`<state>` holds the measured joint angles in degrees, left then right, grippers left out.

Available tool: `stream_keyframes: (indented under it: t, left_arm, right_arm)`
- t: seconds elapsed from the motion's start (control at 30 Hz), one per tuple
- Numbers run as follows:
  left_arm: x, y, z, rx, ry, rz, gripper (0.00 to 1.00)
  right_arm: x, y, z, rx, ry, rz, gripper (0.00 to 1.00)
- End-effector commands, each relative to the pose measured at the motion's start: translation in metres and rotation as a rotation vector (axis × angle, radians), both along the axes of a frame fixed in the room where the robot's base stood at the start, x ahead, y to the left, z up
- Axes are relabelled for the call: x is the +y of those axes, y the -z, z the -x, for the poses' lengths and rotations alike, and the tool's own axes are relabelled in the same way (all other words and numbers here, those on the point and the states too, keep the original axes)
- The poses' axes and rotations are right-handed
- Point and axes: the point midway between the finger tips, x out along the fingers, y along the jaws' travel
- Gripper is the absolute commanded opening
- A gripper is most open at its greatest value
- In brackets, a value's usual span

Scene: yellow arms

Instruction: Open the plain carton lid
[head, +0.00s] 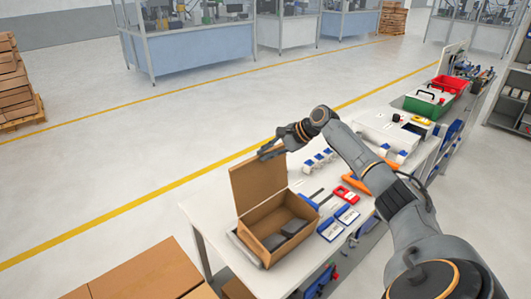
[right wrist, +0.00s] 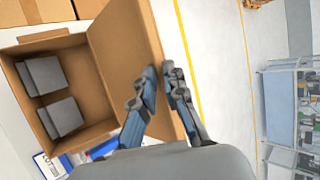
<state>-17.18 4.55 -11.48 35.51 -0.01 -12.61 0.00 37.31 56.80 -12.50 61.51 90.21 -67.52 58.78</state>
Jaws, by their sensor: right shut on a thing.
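The plain brown carton (head: 298,243) stands near the left end of the white table, with dark grey items inside. Its lid (head: 258,185) is raised, standing roughly upright at the far side, and the inside is exposed. My right gripper (head: 270,152) is at the lid's top right corner, shut on the lid. In the right wrist view the two fingers (right wrist: 160,78) lie on either side of the lid's edge (right wrist: 125,45), and the open carton (right wrist: 95,92) with two grey blocks shows to the left. My left gripper is not in view.
Blue-and-white packages (head: 331,229), a red item (head: 346,194) and white-and-blue parts (head: 318,160) lie on the table right of the carton. A green box (head: 424,106) and a red bin (head: 449,86) stand farther back. Brown boxes (head: 145,277) are at front left.

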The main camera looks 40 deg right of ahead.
Motion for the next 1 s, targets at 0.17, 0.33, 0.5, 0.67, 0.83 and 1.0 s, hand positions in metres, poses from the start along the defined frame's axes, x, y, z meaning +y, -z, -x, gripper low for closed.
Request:
stream_keyframes:
  t: [0.17,0.33,0.5,0.67,0.83,1.0]
  left_arm:
    - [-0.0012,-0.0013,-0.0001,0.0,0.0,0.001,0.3]
    - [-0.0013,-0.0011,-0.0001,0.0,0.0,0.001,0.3]
    - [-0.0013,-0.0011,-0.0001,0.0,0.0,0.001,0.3]
    - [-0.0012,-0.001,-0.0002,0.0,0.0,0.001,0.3]
    - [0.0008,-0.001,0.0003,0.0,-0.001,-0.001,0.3]
    - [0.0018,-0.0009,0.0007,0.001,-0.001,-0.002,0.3]
  right_arm:
    - [-0.0008,-0.0039,-0.0019,-0.002,0.001,-0.004,0.0]
    - [-0.0012,-0.0039,-0.0018,-0.001,0.003,-0.004,0.0]
    - [-0.0013,-0.0037,-0.0017,-0.002,0.003,-0.003,0.25]
    - [-0.0013,-0.0022,-0.0013,0.001,0.002,-0.002,0.37]
    - [-0.0014,-0.0013,-0.0009,0.003,0.002,-0.001,0.37]
    - [-0.0068,-0.0079,0.0072,0.005,0.003,0.001,0.37]
